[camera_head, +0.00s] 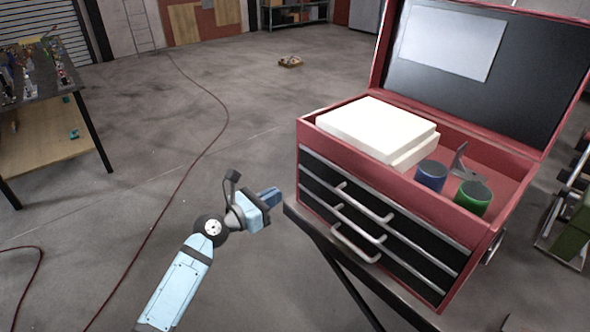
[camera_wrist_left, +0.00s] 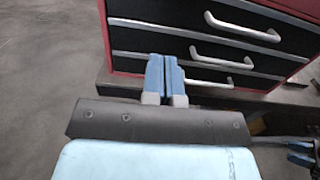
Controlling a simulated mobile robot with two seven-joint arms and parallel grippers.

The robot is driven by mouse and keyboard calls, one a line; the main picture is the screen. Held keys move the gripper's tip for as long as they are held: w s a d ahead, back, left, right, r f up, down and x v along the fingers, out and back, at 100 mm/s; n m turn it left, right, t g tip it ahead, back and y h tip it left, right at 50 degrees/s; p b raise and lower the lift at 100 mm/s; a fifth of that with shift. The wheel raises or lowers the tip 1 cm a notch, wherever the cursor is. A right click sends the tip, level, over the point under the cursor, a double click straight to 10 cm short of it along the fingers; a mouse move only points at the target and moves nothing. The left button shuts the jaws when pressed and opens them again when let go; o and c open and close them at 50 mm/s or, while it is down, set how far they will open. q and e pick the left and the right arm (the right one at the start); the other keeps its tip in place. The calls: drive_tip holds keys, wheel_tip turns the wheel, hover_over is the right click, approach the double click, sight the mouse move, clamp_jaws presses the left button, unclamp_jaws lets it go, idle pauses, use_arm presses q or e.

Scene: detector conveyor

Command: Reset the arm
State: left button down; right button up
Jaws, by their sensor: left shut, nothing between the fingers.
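My left gripper (camera_head: 272,196) is shut and empty. In the head view it hangs just left of the toolbox's front left corner, apart from the drawers. In the left wrist view its two blue fingers (camera_wrist_left: 164,78) lie side by side, closed together, with the drawer fronts behind them. The red toolbox (camera_head: 440,207) stands on a dark table with its lid open and its drawers closed; it also shows in the left wrist view (camera_wrist_left: 150,42).
A white block (camera_head: 370,125), a blue cup (camera_head: 431,176) and a green cup (camera_head: 471,199) sit in the toolbox's top tray. The table edge (camera_head: 318,237) is close to my left gripper. A workbench (camera_head: 75,93) stands far left. Floor between is open, crossed by a red cable (camera_head: 184,178).

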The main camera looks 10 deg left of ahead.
use_arm(q)
drive_tip(key=s+f+m+g+y, duration=0.1)
drive_tip(key=s+f+m+y, duration=0.1)
drive_tip(key=s+f+m, duration=0.5)
drive_tip(key=s+a+f+m+g+y+p, duration=0.1)
drive_tip(key=s+f+m+y, duration=0.2)
drive_tip(key=s+f+m, duration=0.5)
drive_tip(key=s+a+f+m+g+y, duration=0.1)
drive_tip(key=s+f+m, duration=0.6)
drive_tip(key=s+m, duration=0.9)
drive_tip(key=shift+a+f+y, duration=0.15)
drive_tip(key=shift+f+y, duration=0.15)
drive_tip(key=shift+y, duration=0.6)
